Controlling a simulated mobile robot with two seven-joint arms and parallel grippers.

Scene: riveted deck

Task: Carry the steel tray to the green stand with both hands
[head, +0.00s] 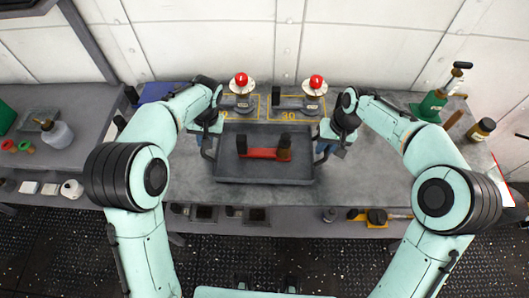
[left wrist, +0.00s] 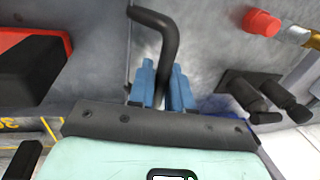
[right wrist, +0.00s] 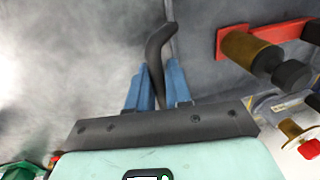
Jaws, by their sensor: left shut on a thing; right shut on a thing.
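The steel tray (head: 262,181) is dark grey and shallow, at the middle of the bench in the head view. It looks level; I cannot tell whether it touches the bench. A red piece (head: 262,153) with a black part and a brown part lies in it. My left gripper (head: 208,145) is shut on the tray's left black handle (left wrist: 165,35), seen between blue fingers in the left wrist view. My right gripper (head: 326,147) is shut on the right handle (right wrist: 158,50). A green object (head: 6,117) at the far left edge may be the green stand; it is cut off.
Two red-topped lamps (head: 242,82) (head: 316,84) stand behind the tray by yellow markings. Bare bench lies right of the tray.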

